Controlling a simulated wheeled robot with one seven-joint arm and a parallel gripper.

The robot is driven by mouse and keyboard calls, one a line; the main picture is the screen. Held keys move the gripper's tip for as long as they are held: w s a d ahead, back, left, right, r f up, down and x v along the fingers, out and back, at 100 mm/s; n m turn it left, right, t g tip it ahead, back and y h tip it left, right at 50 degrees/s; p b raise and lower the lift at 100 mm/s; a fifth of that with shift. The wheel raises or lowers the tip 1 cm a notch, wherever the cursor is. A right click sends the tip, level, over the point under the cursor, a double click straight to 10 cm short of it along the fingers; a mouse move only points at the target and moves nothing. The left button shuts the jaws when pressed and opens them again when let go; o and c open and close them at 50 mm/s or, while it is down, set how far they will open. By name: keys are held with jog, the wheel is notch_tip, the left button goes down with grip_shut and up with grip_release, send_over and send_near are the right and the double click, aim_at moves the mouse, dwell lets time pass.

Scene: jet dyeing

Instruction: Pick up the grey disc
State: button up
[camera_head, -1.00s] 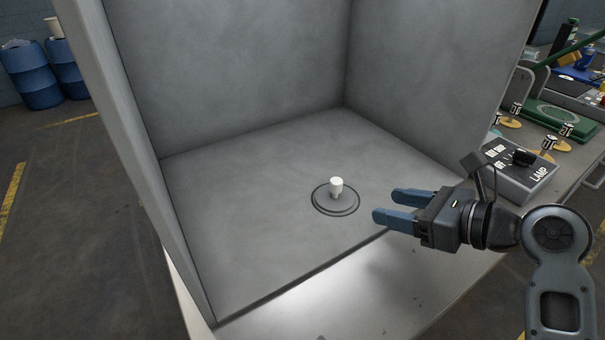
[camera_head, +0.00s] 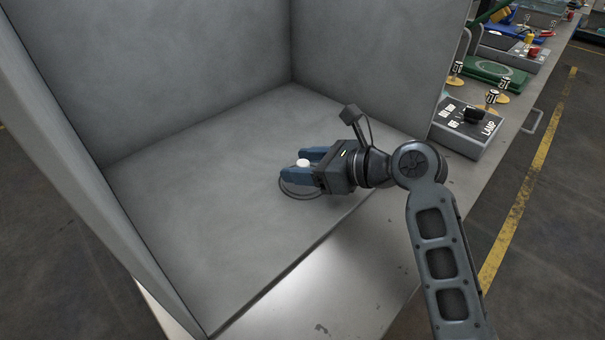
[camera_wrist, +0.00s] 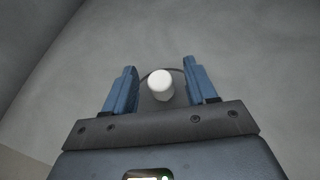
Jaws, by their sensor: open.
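The grey disc (camera_head: 289,190) lies on the floor of the grey booth, mostly hidden under my gripper in the head view. A white knob (camera_head: 303,163) stands up from its middle. My gripper (camera_head: 300,164) is open, with its blue fingers on either side of the knob. In the wrist view the white knob (camera_wrist: 160,85) shows between the two fingers of my gripper (camera_wrist: 161,84), with a gap on each side. Part of the disc (camera_wrist: 156,103) shows beneath the knob. I cannot tell how high the fingers are above the disc.
The booth's grey walls (camera_head: 200,60) rise behind and to the left. A control box marked LAMP (camera_head: 468,127) stands on the bench right of the booth. Gold-based items (camera_head: 490,105) and a green plate (camera_head: 495,72) lie beyond it. The booth floor around the disc is clear.

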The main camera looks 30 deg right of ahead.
jog(key=shift+w, duration=0.1)
jog(key=c, duration=1)
grip_shut()
jog(key=shift+r, duration=0.1)
